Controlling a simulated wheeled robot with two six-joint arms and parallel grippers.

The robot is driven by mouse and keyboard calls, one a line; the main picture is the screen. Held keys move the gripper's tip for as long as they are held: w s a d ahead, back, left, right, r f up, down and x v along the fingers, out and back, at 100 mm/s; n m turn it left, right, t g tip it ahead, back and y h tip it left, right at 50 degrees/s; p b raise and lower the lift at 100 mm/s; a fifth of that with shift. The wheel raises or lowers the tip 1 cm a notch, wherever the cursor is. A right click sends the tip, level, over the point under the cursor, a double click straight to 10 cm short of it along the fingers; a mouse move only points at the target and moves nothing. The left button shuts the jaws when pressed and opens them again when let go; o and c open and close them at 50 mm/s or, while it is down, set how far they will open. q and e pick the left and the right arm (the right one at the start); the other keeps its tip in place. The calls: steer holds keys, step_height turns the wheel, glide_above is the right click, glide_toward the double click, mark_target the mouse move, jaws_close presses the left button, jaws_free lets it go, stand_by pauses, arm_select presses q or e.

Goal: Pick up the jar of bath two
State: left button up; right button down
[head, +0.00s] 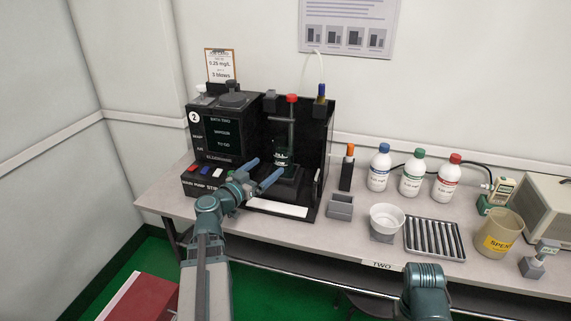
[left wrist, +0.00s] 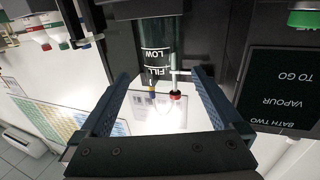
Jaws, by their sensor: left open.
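The jar of bath two (head: 281,158) is a dark glass cylinder standing upright inside the black bath housing, under a stirrer with a red top. In the left wrist view the jar (left wrist: 158,40) appears upside down, with white LOW and FILL marks. My left gripper (head: 263,170) is open and empty in front of the jar, its blue fingers pointing at it. In the left wrist view the fingers (left wrist: 160,78) stand to either side of the jar's line; I see no contact. The jar's base is partly hidden. My right gripper is not in view.
The bath two control box (head: 222,138) stands left of the jar. Right of the housing (head: 325,150) are a grey holder (head: 340,207), a white bowl (head: 387,218), capped bottles (head: 412,175), a slotted tray (head: 435,239) and a beige beaker (head: 500,235). The bench front is mostly clear.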

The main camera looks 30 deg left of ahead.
mark_target(277, 159)
arm_select(q)
steer(key=w, duration=0.5)
steer(key=shift+d, duration=0.2)
steer(key=shift+w, duration=0.1)
steer(key=w, duration=0.5)
steer(key=shift+w+f, duration=0.1)
steer(key=shift+f, duration=0.1)
steer(key=shift+c, duration=0.2)
jaws_close()
